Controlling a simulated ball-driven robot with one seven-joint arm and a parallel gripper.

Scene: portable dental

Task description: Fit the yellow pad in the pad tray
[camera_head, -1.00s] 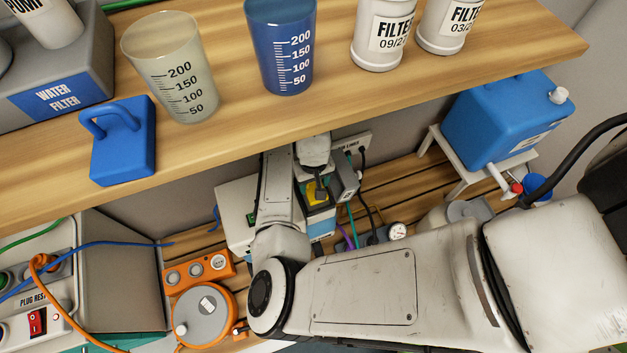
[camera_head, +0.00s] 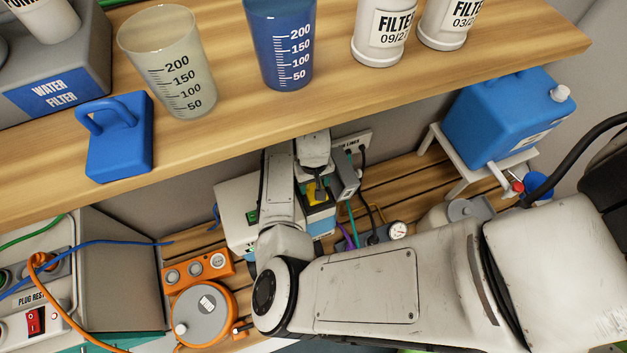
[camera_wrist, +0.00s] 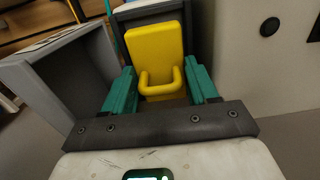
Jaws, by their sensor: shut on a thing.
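The yellow pad (camera_wrist: 156,45) is a flat block with a loop handle, upright in the wrist view. My gripper (camera_wrist: 162,82) has its two teal fingers on either side of the handle and is shut on the pad. In the head view, a small part of the yellow pad (camera_head: 312,192) shows below my wrist, mostly hidden by the arm. A grey frame (camera_wrist: 183,12) stands directly behind the pad in the wrist view. It may be the pad tray. I cannot tell whether the pad touches it or sits in it.
An open grey box (camera_wrist: 75,75) stands close on the left in the wrist view, and a pale housing wall (camera_wrist: 255,70) on the right. In the head view, the wooden shelf (camera_head: 330,110) overhangs the work area. Cables and a gauge (camera_head: 398,230) lie to the right.

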